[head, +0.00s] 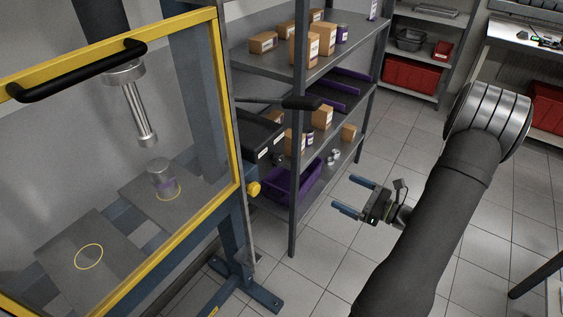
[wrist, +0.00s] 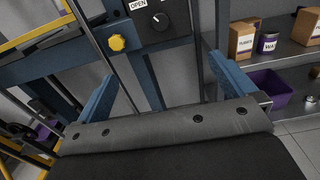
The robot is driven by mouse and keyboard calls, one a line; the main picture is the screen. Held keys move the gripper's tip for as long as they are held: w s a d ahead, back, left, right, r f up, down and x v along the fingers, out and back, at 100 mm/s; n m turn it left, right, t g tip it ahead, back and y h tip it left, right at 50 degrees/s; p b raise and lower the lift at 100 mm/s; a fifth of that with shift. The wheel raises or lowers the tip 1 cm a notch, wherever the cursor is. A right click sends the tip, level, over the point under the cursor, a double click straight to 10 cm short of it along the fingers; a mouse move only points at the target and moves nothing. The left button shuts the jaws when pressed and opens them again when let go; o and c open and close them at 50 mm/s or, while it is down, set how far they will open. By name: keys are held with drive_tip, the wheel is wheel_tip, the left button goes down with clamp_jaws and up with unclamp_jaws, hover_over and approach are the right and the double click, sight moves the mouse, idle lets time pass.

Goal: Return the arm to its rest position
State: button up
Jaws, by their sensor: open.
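My gripper (head: 362,199) is at the centre right of the head view, over the tiled floor and right of the shelf. Its two blue fingers are spread apart with nothing between them. In the wrist view, my gripper (wrist: 155,95) shows one blue finger at the left and one at the right, with a gap between. The fingers point toward the press frame and its control panel, and touch nothing that I can see. My dark arm comes up from the bottom right of the head view.
A press with a yellow-edged guard (head: 237,130) stands at the left; a metal cylinder (head: 163,180) sits inside. A grey shelf (head: 295,200) holds boxes and a purple bin (head: 292,187). A yellow knob (wrist: 117,43) is on the press frame. Floor (head: 325,265) between press and arm is clear.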

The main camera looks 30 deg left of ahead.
drive_tip(key=shift+d, duration=1.15)
drive_tip(key=shift+a, duration=0.1)
drive_tip(key=shift+a, duration=1.8)
